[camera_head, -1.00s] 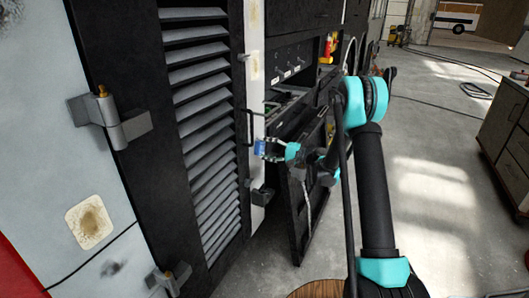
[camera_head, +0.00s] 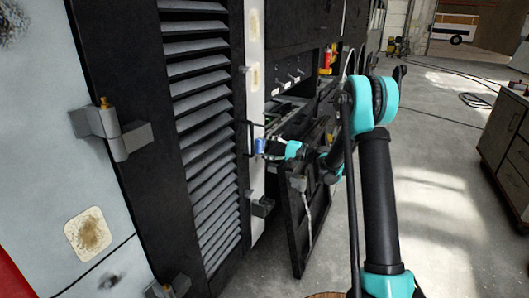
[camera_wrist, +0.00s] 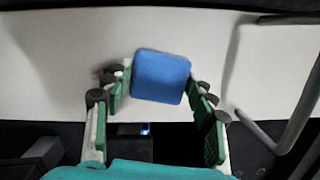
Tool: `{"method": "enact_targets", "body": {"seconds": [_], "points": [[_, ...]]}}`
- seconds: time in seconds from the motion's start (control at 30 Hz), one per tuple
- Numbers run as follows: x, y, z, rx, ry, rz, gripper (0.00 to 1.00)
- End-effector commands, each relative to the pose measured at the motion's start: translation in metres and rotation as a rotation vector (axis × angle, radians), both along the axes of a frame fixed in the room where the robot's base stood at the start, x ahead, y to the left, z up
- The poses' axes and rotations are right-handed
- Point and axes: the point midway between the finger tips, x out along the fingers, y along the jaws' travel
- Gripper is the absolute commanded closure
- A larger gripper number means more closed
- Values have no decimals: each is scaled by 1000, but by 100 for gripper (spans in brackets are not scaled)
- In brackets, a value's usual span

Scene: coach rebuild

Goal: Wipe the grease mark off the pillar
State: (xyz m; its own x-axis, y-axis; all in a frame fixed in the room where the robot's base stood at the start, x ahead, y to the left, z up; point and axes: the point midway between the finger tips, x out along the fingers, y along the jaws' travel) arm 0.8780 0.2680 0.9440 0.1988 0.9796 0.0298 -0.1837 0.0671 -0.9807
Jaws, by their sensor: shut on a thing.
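A narrow white pillar (camera_head: 256,107) stands right of the louvred door and fills the back of the wrist view (camera_wrist: 50,60). My gripper (camera_head: 268,148) is shut on a blue sponge (camera_wrist: 161,76), which also shows in the head view (camera_head: 260,146). The fingers grip its two sides, and it is in front of the pillar's face. I cannot tell whether it touches. A dark smudge (camera_wrist: 108,73) shows on the pillar beside the left fingertip, partly hidden by it. Whatever lies behind the sponge is hidden.
A dark bar handle (camera_wrist: 302,105) is close on the right in the wrist view. The louvred door (camera_head: 205,130) with hinges lies left. An open black panel (camera_head: 303,225) hangs below my arm.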

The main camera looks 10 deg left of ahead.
Motion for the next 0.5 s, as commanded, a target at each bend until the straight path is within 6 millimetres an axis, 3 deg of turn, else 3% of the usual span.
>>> {"method": "enact_targets", "body": {"seconds": [0.27,0.5], "points": [[1,2,5,0,0,-1,67],[1,2,-8,-1,0,-1,67]]}}
